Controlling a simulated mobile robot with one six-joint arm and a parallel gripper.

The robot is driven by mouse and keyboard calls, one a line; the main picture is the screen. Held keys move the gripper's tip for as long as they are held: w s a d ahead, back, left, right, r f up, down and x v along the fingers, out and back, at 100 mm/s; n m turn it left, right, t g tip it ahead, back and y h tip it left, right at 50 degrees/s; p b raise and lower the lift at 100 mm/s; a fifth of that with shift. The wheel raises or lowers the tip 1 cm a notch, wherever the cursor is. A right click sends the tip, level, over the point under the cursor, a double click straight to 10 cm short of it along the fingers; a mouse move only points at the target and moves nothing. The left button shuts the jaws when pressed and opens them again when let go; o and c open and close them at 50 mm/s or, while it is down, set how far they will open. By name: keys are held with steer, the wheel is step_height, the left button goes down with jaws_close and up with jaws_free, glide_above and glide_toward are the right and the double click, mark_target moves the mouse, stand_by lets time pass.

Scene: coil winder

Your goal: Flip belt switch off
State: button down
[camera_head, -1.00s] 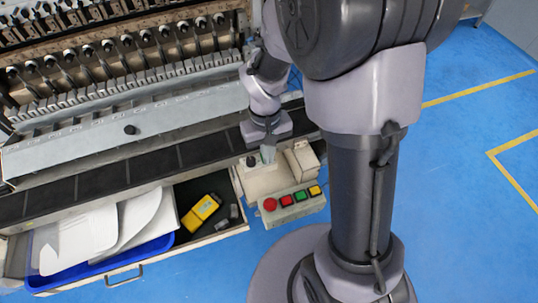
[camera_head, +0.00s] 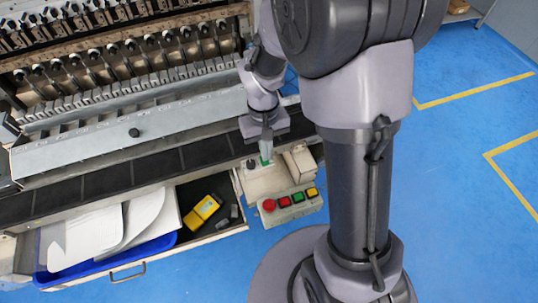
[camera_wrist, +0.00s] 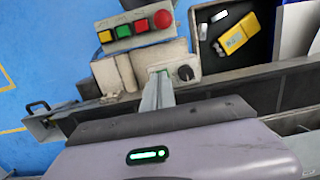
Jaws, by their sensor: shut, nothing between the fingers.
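A beige control box (camera_head: 266,182) stands at the front of the machine, beside the open drawer. On its top are a black rotary knob (camera_head: 250,164) and a small green-lit switch (camera_head: 266,163). My gripper (camera_head: 267,156) points down with its fingers shut and empty, right at the green-lit switch. In the wrist view the shut fingers (camera_wrist: 161,80) cover most of that switch, with a bit of green (camera_wrist: 162,71) showing at their tips. The black knob (camera_wrist: 186,73) is close beside them. I cannot tell whether the fingers touch the switch, nor its position.
A button panel (camera_head: 290,203) with red, green and yellow buttons is in front of the box. An open drawer (camera_head: 215,239) holds a yellow device (camera_head: 202,211) and a blue tray (camera_head: 110,264) with white sheets. The dark belt (camera_head: 120,176) runs behind. Blue floor at right is free.

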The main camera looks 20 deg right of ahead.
steer(key=s+r+p, duration=0.2)
steer(key=s+r, duration=0.1)
steer(key=r, duration=0.8)
steer(key=shift+s+p, duration=0.3)
steer(key=shift+p, duration=0.1)
steer(key=shift+r, duration=0.1)
